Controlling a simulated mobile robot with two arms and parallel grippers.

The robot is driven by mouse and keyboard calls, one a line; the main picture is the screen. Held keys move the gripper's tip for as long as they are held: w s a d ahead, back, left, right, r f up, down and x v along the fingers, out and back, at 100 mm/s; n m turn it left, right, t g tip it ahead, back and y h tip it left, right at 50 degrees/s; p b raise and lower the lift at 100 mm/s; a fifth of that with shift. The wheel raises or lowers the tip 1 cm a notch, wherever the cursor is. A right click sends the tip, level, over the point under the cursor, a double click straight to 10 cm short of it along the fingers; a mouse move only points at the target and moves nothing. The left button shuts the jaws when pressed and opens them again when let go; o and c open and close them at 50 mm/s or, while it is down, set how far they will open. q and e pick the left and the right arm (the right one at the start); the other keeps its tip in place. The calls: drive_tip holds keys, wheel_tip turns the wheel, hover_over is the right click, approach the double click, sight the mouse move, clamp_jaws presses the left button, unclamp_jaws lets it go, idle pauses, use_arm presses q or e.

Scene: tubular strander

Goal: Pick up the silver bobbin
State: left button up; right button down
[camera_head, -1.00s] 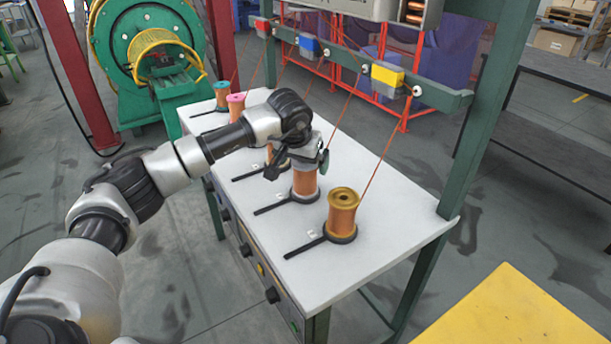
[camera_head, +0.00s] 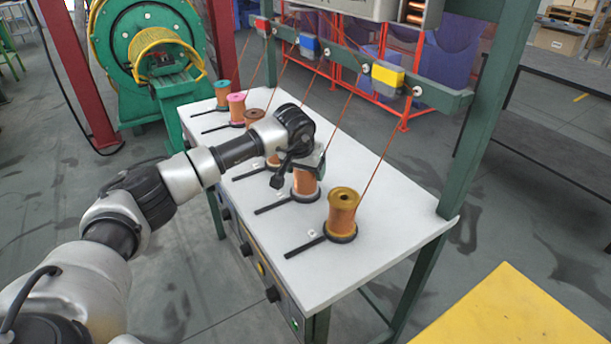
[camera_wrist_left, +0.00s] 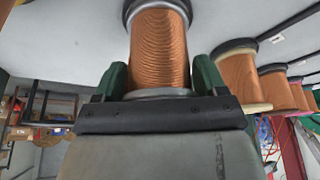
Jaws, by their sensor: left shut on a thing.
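The silver bobbin (camera_head: 305,184), wound with copper wire, stands upright on a black round holder on the white table, its top hidden by my left gripper (camera_head: 309,166) in the head view. In the left wrist view the picture is upside down: the copper winding (camera_wrist_left: 160,48) runs up to the black holder, and the silver flange (camera_wrist_left: 160,93) sits between the green fingers. My left gripper (camera_wrist_left: 158,82) is shut on the bobbin's top flange. No gap between bobbin and holder can be made out. My right gripper is not in view.
A gold bobbin (camera_head: 342,212) stands close in front. A partly hidden bobbin (camera_head: 272,161), a brown (camera_head: 254,117), a pink (camera_head: 237,107) and a teal one (camera_head: 222,95) stand behind along the white table (camera_head: 375,243). Wires slant up to a green frame rail (camera_head: 445,96).

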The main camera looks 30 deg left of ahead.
use_arm(q)
drive_tip(key=shift+c, duration=1)
drive_tip(key=shift+r, duration=0.15)
drive_tip(key=shift+r, duration=0.1)
